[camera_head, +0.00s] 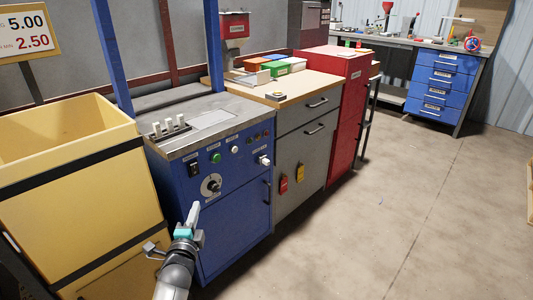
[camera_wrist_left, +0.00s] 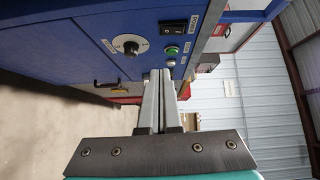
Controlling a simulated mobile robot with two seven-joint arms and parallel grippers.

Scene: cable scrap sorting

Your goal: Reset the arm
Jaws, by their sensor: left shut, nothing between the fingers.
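My left gripper (camera_head: 194,215) is in front of the blue machine cabinet (camera_head: 232,215), near its control panel. It is shut and empty. In the left wrist view its two fingers (camera_wrist_left: 160,80) lie side by side with nothing between them, and the view is turned sideways. The round dial (camera_head: 211,185) and the green button (camera_head: 216,158) are on the cabinet's front; the dial also shows in the left wrist view (camera_wrist_left: 131,46). Whether the fingers touch the cabinet cannot be told. My right gripper is not in view.
A yellow bin (camera_head: 75,215) stands left of the cabinet. A grey cabinet (camera_head: 308,140) and a red cabinet (camera_head: 345,120) stand to its right. A blue drawer bench (camera_head: 440,85) is at the back right. The concrete floor (camera_head: 400,200) on the right is mostly clear.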

